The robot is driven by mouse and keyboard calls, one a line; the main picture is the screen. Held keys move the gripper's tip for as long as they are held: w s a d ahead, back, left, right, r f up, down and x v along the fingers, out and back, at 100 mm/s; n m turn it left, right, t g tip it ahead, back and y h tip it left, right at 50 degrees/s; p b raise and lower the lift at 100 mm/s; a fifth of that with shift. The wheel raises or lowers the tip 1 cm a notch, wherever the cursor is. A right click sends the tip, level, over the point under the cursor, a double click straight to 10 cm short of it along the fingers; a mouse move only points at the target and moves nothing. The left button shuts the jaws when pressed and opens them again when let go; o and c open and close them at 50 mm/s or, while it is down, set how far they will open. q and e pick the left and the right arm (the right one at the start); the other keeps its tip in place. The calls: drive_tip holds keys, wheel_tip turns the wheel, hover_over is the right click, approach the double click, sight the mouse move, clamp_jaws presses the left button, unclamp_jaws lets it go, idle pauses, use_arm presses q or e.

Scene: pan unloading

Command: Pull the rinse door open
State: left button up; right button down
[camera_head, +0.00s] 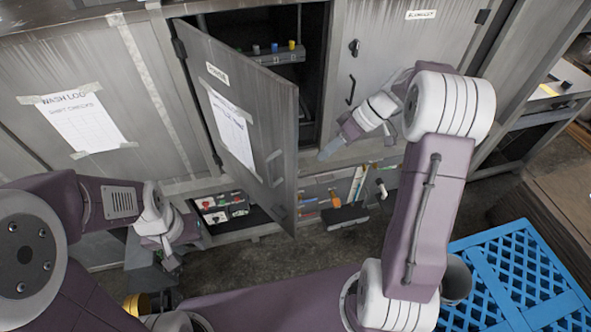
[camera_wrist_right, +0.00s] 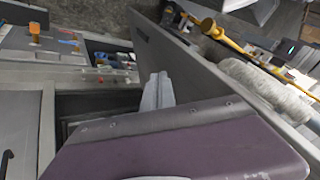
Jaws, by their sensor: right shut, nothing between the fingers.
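A grey metal cabinet door (camera_head: 248,110), with a small label I cannot read clearly and a taped paper sheet, stands part-way open, hinged on its left side. In the right wrist view the door panel (camera_wrist_right: 195,65) runs diagonally past the fingers. My right gripper (camera_head: 328,151) is shut and empty, in front of the cabinet opening, right of the door's free edge. Its fingers show in the right wrist view (camera_wrist_right: 157,92), close to the door; I cannot tell whether they touch it. My left gripper (camera_head: 174,258) hangs low left of the door, apart from it; its fingers are unclear.
The cabinet opening (camera_head: 312,75) shows a shelf with small coloured items. A closed door (camera_head: 390,45) with a black handle is to the right. Low open trays (camera_head: 240,220) hold small items below. A blue crate (camera_head: 520,275) stands on the floor at right.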

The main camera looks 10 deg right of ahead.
drive_tip(key=a+f+p, duration=0.4)
drive_tip(key=a+f, duration=0.2)
drive_tip(key=a, duration=0.1)
drive_tip(key=shift+s+a+f, duration=0.15)
drive_tip(key=shift+s+a, duration=0.15)
drive_tip(key=shift+s, duration=0.15)
drive_tip(key=shift+w, duration=0.1)
drive_tip(key=shift+f, duration=0.1)
